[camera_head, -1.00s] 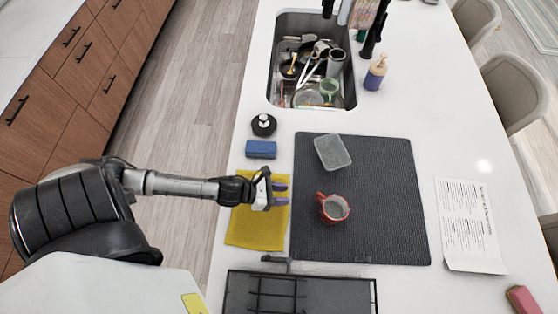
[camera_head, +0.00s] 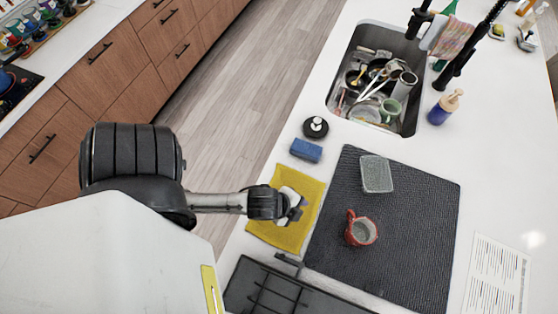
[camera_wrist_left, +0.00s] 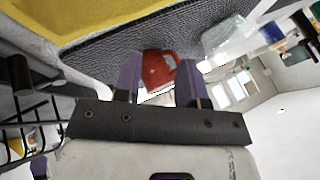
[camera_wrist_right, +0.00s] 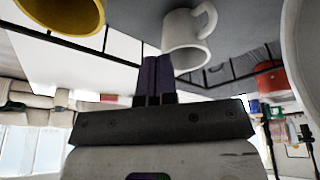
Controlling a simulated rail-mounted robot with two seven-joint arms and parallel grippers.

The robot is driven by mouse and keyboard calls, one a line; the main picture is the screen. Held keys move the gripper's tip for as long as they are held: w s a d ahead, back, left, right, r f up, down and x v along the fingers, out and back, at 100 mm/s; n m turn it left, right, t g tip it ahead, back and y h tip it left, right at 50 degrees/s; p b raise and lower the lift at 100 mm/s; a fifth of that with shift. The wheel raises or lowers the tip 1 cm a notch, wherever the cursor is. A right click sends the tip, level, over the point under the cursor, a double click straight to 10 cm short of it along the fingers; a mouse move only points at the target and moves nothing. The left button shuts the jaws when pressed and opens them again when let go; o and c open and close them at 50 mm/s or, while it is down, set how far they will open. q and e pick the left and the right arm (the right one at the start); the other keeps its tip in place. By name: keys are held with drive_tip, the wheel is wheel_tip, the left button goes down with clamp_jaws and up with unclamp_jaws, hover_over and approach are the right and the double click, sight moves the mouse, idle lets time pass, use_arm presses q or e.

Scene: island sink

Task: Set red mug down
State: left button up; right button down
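The red mug (camera_head: 361,231) stands upright on the dark drying mat (camera_head: 420,208), apart from my gripper. My left gripper (camera_head: 300,206) is to the left of the mug, over the yellow cloth (camera_head: 267,226). In the left wrist view my left gripper (camera_wrist_left: 158,80) has its purple fingers apart with nothing held. The red mug (camera_wrist_left: 158,70) shows beyond them in the gap. My right gripper (camera_wrist_right: 155,80) shows only in its wrist view, with its fingers together and nothing visible between them.
A clear container (camera_head: 377,174) sits on the mat behind the mug. A blue sponge (camera_head: 306,150), a black dispenser (camera_head: 315,128) and a full sink (camera_head: 375,90) lie beyond. A black rack (camera_head: 262,290) is in front. In the right wrist view a white mug (camera_wrist_right: 184,40) is close.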

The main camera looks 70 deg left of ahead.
drive_tip(key=shift+d, duration=0.15)
use_arm(q)
drive_tip(key=s+d+r+n+g, duration=0.1)
drive_tip(key=s+n+g, duration=0.2)
drive_tip(key=s+n, duration=0.3)
drive_tip(key=n, duration=0.3)
drive_tip(key=shift+r, duration=0.4)
drive_tip(key=shift+w+d, duration=0.1)
idle(0.4)
drive_tip(key=shift+r, duration=0.1)
use_arm(e)
drive_tip(key=shift+r, duration=0.1)
